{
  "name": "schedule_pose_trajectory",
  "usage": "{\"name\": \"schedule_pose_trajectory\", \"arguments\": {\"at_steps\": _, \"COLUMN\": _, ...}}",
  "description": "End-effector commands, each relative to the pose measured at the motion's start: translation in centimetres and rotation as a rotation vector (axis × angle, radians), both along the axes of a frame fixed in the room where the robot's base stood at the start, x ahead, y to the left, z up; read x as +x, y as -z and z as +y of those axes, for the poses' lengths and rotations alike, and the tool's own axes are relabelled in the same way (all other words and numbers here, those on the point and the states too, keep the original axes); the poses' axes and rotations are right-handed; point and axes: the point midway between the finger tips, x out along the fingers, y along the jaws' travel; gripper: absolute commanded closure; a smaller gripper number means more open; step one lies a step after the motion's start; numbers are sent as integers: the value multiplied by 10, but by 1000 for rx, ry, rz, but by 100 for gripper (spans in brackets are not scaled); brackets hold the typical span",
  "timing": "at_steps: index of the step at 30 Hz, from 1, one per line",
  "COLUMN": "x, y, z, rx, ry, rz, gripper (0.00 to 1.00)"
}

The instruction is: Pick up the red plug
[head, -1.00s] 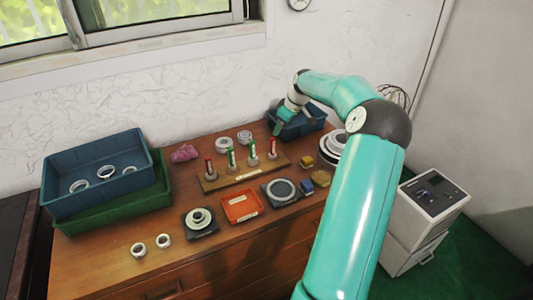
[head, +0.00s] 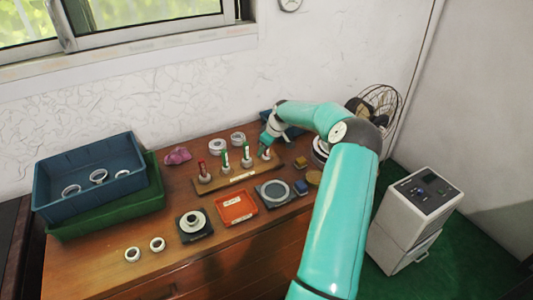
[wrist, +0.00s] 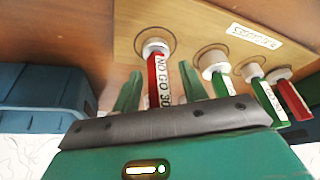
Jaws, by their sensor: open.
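A red plug with "NO GO 30" lettering (wrist: 158,82) stands upright on a wooden board (head: 224,181); it is the rightmost plug in the head view (head: 265,154). My gripper (wrist: 160,74) is open, with one green finger on each side of this plug in the wrist view. Whether the fingers touch it cannot be told. In the head view my gripper (head: 267,144) is right at the plug and partly covers it. A second red plug (head: 203,169) stands at the board's left end, and it also shows in the wrist view (wrist: 292,100).
Two green plugs (head: 225,160) (head: 246,153) stand between the red ones. A blue bin (head: 290,128) is behind my gripper. An orange tray (head: 237,208), black-based ring fixtures and loose rings lie in front. Stacked blue (head: 92,186) and green bins are at the left.

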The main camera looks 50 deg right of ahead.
Motion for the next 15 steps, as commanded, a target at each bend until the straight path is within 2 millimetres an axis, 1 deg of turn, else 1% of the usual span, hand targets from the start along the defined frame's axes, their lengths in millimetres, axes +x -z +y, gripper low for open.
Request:
{"name": "schedule_pose_trajectory", "arguments": {"at_steps": 3, "x": 0, "y": -1, "z": 0, "rx": -1, "ry": 0, "rz": 0, "gripper": 57}}
{"name": "schedule_pose_trajectory", "arguments": {"at_steps": 4, "x": 0, "y": -1, "z": 0, "rx": -1, "ry": 0, "rz": 0, "gripper": 59}}
{"name": "schedule_pose_trajectory", "arguments": {"at_steps": 10, "x": 0, "y": -1, "z": 0, "rx": -1, "ry": 0, "rz": 0, "gripper": 98}}
{"name": "schedule_pose_trajectory", "arguments": {"at_steps": 11, "x": 0, "y": -1, "z": 0, "rx": -1, "ry": 0, "rz": 0, "gripper": 100}}
{"name": "schedule_pose_trajectory", "arguments": {"at_steps": 15, "x": 0, "y": -1, "z": -1, "rx": -1, "ry": 0, "rz": -1, "gripper": 100}}
